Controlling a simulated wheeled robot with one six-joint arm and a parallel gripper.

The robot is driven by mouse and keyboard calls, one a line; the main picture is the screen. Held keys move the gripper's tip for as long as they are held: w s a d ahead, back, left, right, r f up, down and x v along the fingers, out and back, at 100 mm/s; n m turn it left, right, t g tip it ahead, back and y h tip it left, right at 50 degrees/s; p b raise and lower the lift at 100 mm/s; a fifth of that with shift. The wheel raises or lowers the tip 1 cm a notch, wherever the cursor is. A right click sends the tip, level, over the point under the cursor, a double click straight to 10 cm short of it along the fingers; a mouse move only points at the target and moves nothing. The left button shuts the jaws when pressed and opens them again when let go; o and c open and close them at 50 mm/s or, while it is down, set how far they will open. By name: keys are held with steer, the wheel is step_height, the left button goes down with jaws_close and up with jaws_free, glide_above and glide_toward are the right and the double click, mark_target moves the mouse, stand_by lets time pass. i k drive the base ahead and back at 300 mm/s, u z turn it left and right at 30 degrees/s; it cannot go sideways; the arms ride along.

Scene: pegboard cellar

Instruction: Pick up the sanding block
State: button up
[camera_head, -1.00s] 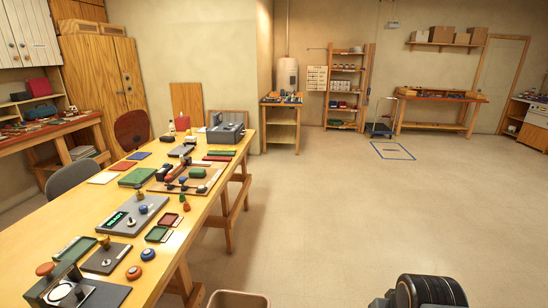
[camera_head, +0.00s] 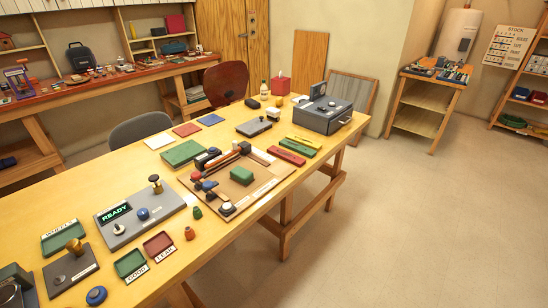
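I cannot tell for sure which thing is the sanding block. A small green block (camera_head: 241,175) lies on a brown board (camera_head: 262,190) on the long yellow workbench (camera_head: 215,247); it may be the one. A small white block with a dark base (camera_head: 273,114) near the bench's far end is another block-like thing. My gripper is not in view.
The bench also holds a grey READY box (camera_head: 168,217), green tray (camera_head: 129,262), red tray (camera_head: 158,245), flat green box (camera_head: 184,152) and grey case (camera_head: 327,116). Chairs (camera_head: 140,128) stand behind it. The floor (camera_head: 420,220) to the right is clear.

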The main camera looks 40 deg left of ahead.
mark_target(241, 176)
steer(key=i, duration=1.7)
steer(key=u, duration=3.45)
steer(key=i, duration=1)
